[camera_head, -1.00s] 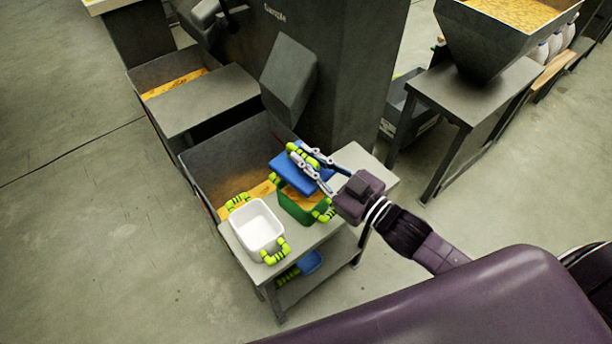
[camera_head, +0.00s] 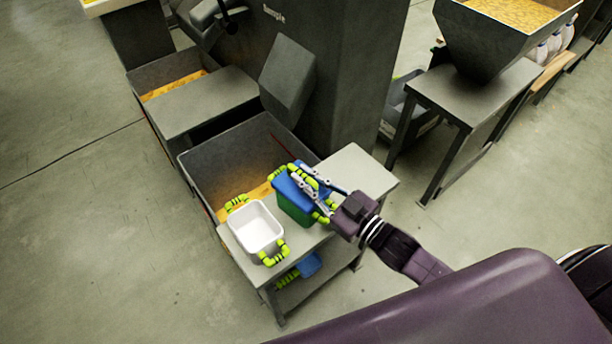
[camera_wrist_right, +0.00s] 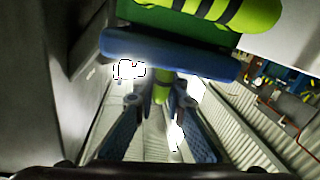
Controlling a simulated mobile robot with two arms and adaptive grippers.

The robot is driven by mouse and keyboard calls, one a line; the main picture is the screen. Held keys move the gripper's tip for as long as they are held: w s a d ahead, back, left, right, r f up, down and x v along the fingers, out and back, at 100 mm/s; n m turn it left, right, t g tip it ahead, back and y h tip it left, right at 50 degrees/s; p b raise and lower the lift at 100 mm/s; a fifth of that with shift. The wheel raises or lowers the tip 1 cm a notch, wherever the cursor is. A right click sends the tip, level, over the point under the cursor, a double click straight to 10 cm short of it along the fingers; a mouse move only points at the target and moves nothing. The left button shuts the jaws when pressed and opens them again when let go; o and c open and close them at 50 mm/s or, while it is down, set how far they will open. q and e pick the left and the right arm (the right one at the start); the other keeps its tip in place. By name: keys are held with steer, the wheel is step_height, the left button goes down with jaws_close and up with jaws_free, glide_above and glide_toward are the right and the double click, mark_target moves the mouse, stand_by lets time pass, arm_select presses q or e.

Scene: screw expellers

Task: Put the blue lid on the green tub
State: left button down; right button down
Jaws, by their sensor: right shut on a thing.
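The blue lid (camera_head: 287,188) is at the top of the green tub (camera_head: 298,213), covering its opening. In the right wrist view the lid (camera_wrist_right: 170,53) lies against the tub (camera_wrist_right: 195,28) with no clear gap. I cannot tell whether it is fully seated. My right gripper (camera_head: 308,181) is over the lid, shut on its yellow-green handle, which shows between the fingers (camera_wrist_right: 161,92) in the wrist view. The tub stands on the small grey table (camera_head: 357,172), its yellow-green side handles partly hidden by my gripper. My left gripper is not in view.
An open white tub (camera_head: 255,227) with yellow-green handles stands left of the green tub. Another blue item (camera_head: 309,265) lies on the lower shelf. A grey bin (camera_head: 225,165) with yellow material is behind the table. The table's right end is clear.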

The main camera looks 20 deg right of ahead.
steer(key=shift+f, duration=0.15)
steer(key=c, duration=2.4)
jaws_free()
steer(key=shift+f, duration=0.1)
steer(key=o, duration=0.4)
steer(key=shift+s+r+p, duration=0.1)
steer(key=shift+r+p, duration=0.2)
steer(key=shift+r, duration=0.3)
steer(key=b+v, duration=0.1)
steer(key=v, duration=1)
steer(key=shift+s+d+f, duration=0.1)
steer(key=shift+s+d, duration=0.1)
steer(key=shift+s, duration=0.15)
